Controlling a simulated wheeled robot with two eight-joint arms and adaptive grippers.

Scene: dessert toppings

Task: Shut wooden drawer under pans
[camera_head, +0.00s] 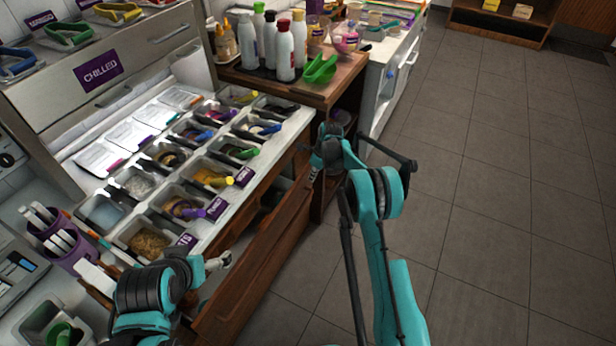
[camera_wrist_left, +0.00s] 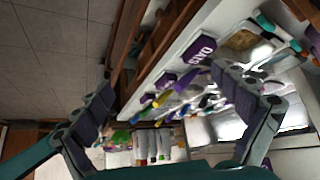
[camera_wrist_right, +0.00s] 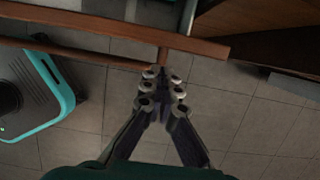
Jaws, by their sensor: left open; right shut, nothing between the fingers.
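The wooden drawer (camera_head: 262,262) under the topping pans is pulled out, with a dark gap between its front and the counter. Its wooden rail also crosses the top of the right wrist view (camera_wrist_right: 100,22). My right gripper (camera_head: 312,176) is shut and empty at the drawer's far end. In the right wrist view its closed fingertips (camera_wrist_right: 164,73) lie close to the wood; I cannot tell whether they touch. My left gripper (camera_head: 220,262) is near the counter's front edge by the drawer's near end. Its fingers are spread and empty in the left wrist view (camera_wrist_left: 165,88).
Several topping pans (camera_head: 150,243) with coloured handles fill the counter above the drawer. Bottles (camera_head: 285,50) and a green scoop (camera_head: 320,68) stand on the wooden side cabinet (camera_head: 300,92). The tiled floor (camera_head: 480,200) to the right is clear.

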